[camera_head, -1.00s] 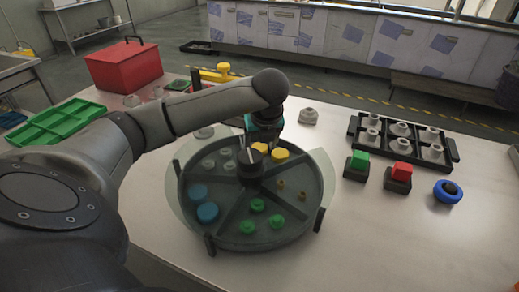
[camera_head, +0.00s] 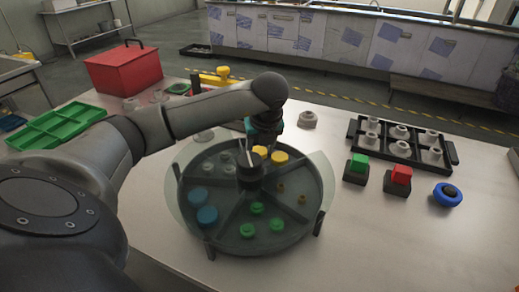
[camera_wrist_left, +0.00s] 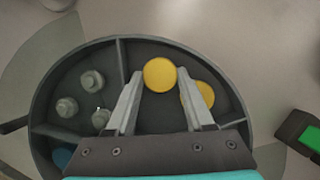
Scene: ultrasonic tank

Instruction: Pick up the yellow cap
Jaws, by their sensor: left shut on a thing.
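Two yellow caps are in the back compartment area of the round, divided dark tray (camera_head: 228,240). My left gripper (camera_wrist_left: 160,75) comes down from above, its fingers closed on opposite sides of one yellow cap (camera_wrist_left: 160,74), which shows in the head view (camera_head: 260,151). The other yellow cap (camera_wrist_left: 203,95) is partly hidden behind the right finger in the wrist view and shows in the head view (camera_head: 280,157). I cannot tell whether the held cap is off the tray floor. My right gripper is not in view.
The tray's other compartments hold blue caps (camera_head: 207,215), green caps (camera_head: 248,230), clear-grey caps (camera_wrist_left: 67,107) and small brass parts. A dark hub (camera_head: 249,172) stands mid-tray. Green (camera_head: 357,164) and red (camera_head: 401,175) buttons and a rack (camera_head: 447,158) are to the right.

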